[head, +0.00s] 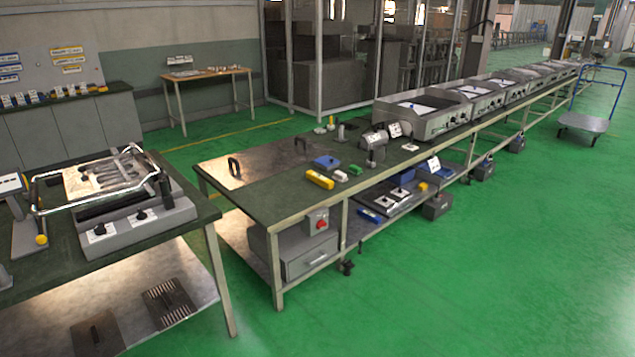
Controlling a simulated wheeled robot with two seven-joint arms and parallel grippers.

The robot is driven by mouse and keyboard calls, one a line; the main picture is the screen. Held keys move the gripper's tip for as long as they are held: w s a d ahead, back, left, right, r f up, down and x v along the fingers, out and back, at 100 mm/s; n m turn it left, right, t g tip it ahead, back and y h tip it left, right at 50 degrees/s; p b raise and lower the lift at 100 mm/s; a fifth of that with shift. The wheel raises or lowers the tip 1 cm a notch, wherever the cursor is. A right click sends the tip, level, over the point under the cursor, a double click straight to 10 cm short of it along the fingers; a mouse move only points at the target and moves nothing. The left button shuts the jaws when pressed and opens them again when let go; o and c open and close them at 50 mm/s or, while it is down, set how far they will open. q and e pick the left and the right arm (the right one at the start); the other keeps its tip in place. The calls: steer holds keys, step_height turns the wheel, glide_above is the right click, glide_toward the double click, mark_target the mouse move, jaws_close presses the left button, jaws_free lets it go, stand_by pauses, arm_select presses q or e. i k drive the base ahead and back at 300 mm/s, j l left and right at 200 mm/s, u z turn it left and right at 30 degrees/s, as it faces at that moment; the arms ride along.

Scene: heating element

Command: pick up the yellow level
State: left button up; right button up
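A small yellow block-shaped thing (319,179), which looks like the yellow level, lies on the dark green top of the long workbench (262,207), close to its front edge. It lies flat and nothing covers it. A white and green item sits just to its right. Neither of my grippers shows in the head view.
A nearer bench (185,232) at the left holds a grey machine (137,222) with a metal frame. A blue item (326,161) lies behind the yellow one. Grey appliances (431,120) line the long bench. Green floor (480,270) is clear at the right. A blue cart (585,122) stands far right.

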mark_target(325, 183)
steer(key=i+z, duration=0.1)
steer(key=i, duration=0.9)
steer(key=i+z, duration=0.1)
steer(key=i, duration=0.9)
steer(key=i+z, duration=0.15)
steer(key=i, duration=0.9)
